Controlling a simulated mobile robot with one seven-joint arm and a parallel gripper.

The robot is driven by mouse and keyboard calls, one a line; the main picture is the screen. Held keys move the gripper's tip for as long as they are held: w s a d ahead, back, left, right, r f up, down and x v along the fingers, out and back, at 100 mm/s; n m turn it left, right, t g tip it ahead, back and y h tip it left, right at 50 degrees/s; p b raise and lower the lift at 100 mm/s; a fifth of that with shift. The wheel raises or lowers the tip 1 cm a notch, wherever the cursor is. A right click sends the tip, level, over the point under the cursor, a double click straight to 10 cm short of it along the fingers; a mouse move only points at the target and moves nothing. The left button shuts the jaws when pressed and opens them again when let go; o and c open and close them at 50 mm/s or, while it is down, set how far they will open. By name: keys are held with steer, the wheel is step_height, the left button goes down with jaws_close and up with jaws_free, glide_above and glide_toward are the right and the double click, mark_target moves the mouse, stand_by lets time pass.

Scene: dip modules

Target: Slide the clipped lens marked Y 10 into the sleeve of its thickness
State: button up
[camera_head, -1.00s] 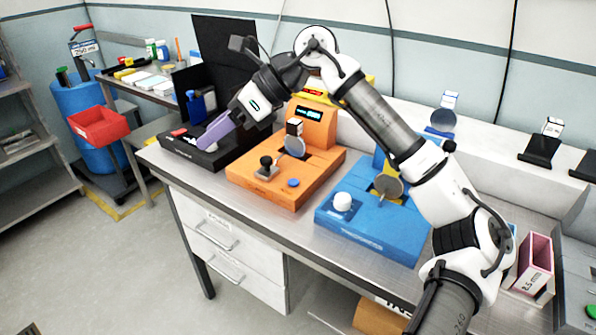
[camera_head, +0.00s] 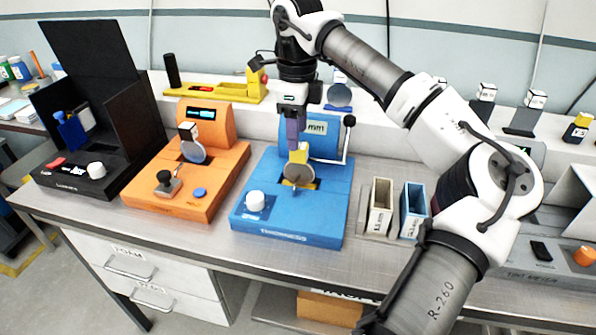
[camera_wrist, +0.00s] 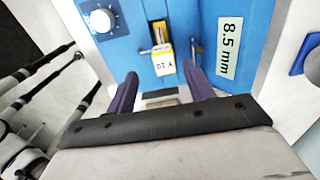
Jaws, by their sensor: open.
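The lens (camera_head: 298,174) with a yellow clip (camera_head: 300,152) stands in the slot of the blue thickness gauge (camera_head: 262,208). In the wrist view the clip's white label (camera_wrist: 164,64) reads Y 10, and the gauge's display (camera_wrist: 230,46) reads 8.5 mm. My gripper (camera_head: 293,138) points down just above the clip, open and empty. In the wrist view its purple fingers (camera_wrist: 160,80) are spread, with the clip just beyond the gap between them. A beige sleeve (camera_head: 381,208) and a blue sleeve (camera_head: 413,212) stand right of the gauge; their labels are too small to read surely.
An orange device (camera_head: 170,205) with another clipped lens (camera_head: 192,152) stands left of the gauge, and a black device (camera_head: 70,182) further left. The gauge has a lever (camera_head: 348,135) close to my gripper. Clip stands (camera_head: 528,112) line the back ledge. My arm hides part of the bench on the right.

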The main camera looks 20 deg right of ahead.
mark_target(299, 168)
steer(key=shift+w+f+p, duration=0.2)
steer(key=shift+f+p, duration=0.25)
steer(key=shift+f, duration=1.15)
steer(key=shift+w+f+p, duration=0.15)
steer(key=shift+f+p, duration=0.25)
steer(key=shift+f, duration=1.2)
steer(key=shift+c, duration=0.2)
jaws_close()
